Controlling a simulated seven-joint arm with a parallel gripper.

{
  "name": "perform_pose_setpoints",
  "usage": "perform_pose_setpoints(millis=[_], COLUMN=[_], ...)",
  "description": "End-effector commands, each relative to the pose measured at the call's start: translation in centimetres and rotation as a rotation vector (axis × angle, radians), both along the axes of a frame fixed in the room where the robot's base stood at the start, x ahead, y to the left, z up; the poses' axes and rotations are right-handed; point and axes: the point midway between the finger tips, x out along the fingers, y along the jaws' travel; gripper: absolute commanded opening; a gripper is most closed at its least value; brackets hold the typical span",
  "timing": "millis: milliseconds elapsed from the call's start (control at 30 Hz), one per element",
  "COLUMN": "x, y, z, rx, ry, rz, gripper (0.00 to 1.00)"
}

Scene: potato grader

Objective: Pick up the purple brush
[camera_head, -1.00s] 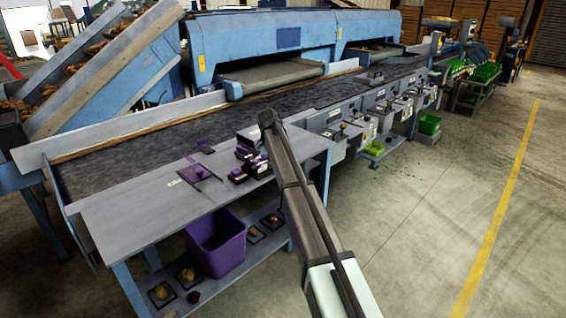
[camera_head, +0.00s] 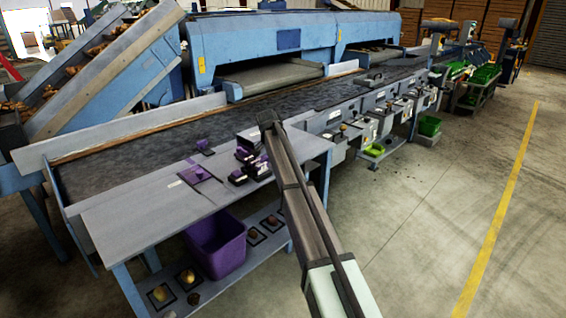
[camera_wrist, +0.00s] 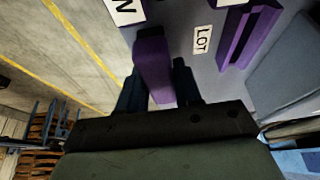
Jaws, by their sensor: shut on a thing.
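My gripper (camera_wrist: 160,92) shows at the bottom of the wrist view. Its two dark fingers are closed on a long purple block, which I take to be the purple brush (camera_wrist: 153,62). I cannot make out bristles. In the head view my gripper (camera_head: 268,120) is at the end of my arm, by the right end of the grey table (camera_head: 130,215). The brush in the grip cannot be told apart there; a purple and black group of things (camera_head: 250,155) is just left of the gripper.
A purple tray (camera_head: 198,176) lies on the table, with a small purple item (camera_head: 203,145) behind it. A purple bin (camera_head: 215,245) stands on the shelf below. A dark conveyor belt (camera_head: 125,155) runs behind. A purple holder (camera_wrist: 250,35) and labels show in the wrist view.

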Motion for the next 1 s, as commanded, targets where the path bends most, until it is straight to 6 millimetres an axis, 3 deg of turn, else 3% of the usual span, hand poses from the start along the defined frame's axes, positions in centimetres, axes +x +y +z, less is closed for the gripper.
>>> perform_pose_setpoints(millis=[600, 1000], x=[0.1, 0.0], y=[0.0, 0.0], z=[9.2, 10.3], rx=[0.001, 0.0], ry=[-0.001, 0.0], rz=[-0.001, 0.0], gripper=[0.03, 0.03])
